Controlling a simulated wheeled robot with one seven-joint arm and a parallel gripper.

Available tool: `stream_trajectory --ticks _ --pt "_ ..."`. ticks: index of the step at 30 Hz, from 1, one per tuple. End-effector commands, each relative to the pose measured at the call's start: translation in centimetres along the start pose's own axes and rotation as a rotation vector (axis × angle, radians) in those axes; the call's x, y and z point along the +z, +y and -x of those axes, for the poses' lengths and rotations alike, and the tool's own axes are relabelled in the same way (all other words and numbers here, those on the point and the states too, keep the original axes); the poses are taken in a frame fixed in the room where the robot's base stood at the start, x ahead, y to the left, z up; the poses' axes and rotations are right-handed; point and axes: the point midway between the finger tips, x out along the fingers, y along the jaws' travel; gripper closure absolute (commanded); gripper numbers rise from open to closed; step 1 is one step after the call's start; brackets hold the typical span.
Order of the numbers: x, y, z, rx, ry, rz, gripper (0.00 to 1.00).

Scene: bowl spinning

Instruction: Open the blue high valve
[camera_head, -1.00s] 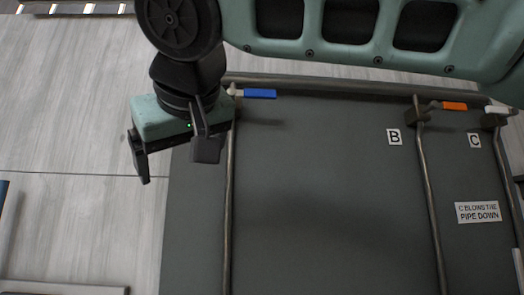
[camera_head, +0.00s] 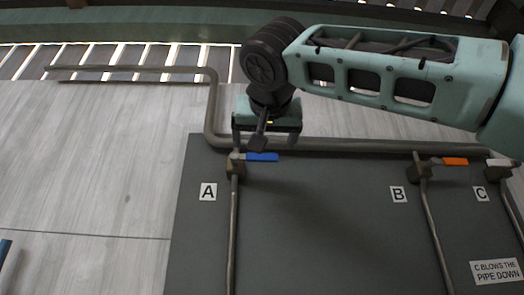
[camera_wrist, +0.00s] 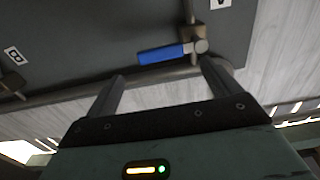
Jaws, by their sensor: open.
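The blue valve handle (camera_head: 262,157) points right from its valve body (camera_head: 235,167), beside the label A (camera_head: 208,192) on the dark grey panel. In the wrist view the blue handle (camera_wrist: 161,54) lies across the gap just beyond my fingertips, with the round valve hub (camera_wrist: 201,46) near the right finger's tip. My gripper (camera_head: 265,143) is open and empty, with its fingers directed down at the handle in the head view. It also shows in the wrist view (camera_wrist: 163,72). I cannot tell exactly how far the fingertips are from the handle.
An orange valve handle (camera_head: 455,161) by label B (camera_head: 398,194) and a white one (camera_head: 501,162) by label C (camera_head: 481,194) are farther right. A thick horizontal pipe (camera_head: 330,145) runs along the panel's top edge, close to my gripper. A sign (camera_head: 496,271) is at lower right.

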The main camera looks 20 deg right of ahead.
Motion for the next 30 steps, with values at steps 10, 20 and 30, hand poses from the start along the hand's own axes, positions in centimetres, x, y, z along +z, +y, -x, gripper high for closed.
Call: stream_trajectory --ticks 10,20,30 --pt "-0.3 0.0 -6.3 0.001 -0.002 0.002 0.11" --pt "0.1 -0.1 -8.0 -0.001 -0.001 0.001 0.11" --pt "0.1 -0.1 -7.9 -0.001 -0.001 0.001 0.58"
